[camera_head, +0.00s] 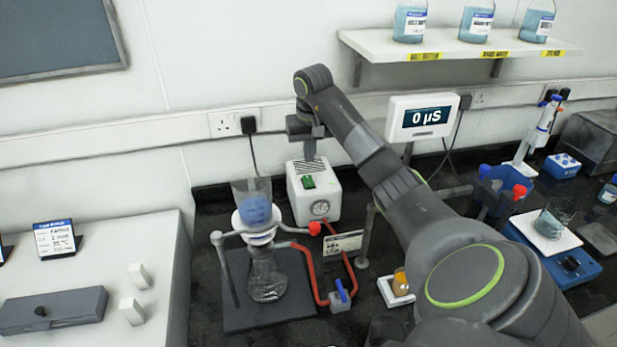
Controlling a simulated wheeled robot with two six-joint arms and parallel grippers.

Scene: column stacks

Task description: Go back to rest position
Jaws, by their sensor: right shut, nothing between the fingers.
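My right arm comes in from the lower right and reaches up and left across the bench. Its right gripper (309,154) points down just above and behind the white pump box (314,197), which has a green switch and a round gauge. The gripper is small in the picture; it looks shut with nothing in it. I cannot tell whether the fingertips touch the box. My left gripper is not in view.
A glass column with blue filling (257,211) stands over a flask (267,278) on a dark base, left of my arm. Red tubing (306,267) runs beside it. A meter display (421,118) and a bottle shelf (450,43) are behind. A stirrer with a beaker (553,222) is right.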

